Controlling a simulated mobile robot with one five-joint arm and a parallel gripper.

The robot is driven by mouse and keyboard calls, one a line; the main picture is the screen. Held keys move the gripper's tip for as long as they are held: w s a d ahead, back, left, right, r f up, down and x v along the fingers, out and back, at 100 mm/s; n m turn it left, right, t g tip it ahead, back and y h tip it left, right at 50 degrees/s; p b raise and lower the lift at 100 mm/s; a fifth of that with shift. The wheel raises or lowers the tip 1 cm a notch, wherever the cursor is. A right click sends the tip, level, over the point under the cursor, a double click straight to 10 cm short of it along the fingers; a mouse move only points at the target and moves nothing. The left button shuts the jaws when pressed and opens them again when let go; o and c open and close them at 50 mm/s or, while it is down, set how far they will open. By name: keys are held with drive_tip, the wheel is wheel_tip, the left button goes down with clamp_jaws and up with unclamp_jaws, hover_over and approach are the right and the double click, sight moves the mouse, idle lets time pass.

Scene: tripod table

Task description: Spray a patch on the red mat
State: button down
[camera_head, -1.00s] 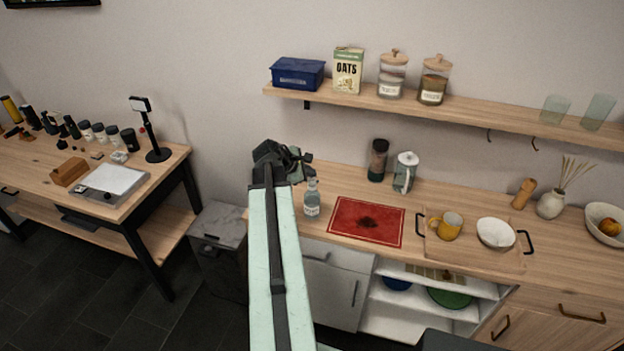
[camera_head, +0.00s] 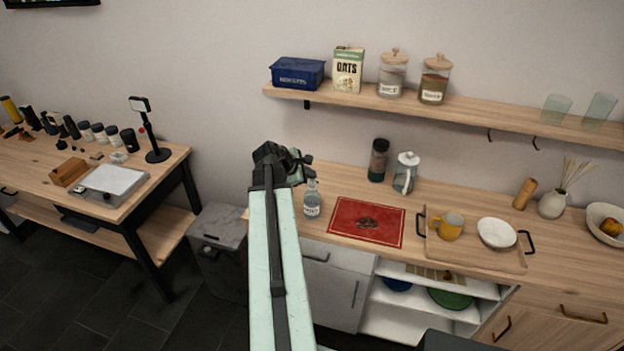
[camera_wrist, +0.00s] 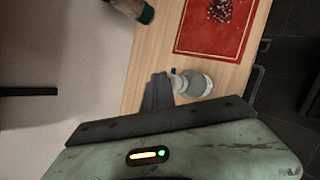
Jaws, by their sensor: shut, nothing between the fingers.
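The red mat (camera_head: 350,232) lies flat on the wooden counter. A dark, speckled patch (camera_head: 367,223) is near its middle; the wrist view shows the patch (camera_wrist: 220,10) at the top edge. A clear bottle with a pale label (camera_head: 312,205) stands upright on the counter, left of the mat. My gripper (camera_head: 307,159) is shut and empty, over the counter's left end just above and behind the bottle in the picture. In the wrist view its fingers (camera_wrist: 158,90) are together beside the bottle (camera_wrist: 192,84). I cannot tell whether they touch it.
A wooden tray (camera_head: 470,254) with a yellow mug (camera_head: 449,226) and a white bowl (camera_head: 496,233) is right of the mat. A shelf (camera_head: 460,109) runs above the counter.

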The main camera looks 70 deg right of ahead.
sight(310, 181)
drive_tip(key=shift+r+p, duration=0.3)
drive_tip(key=shift+r, duration=0.1)
wheel_tip(310, 181, up, 6)
drive_tip(key=p, duration=0.6)
idle(2.3)
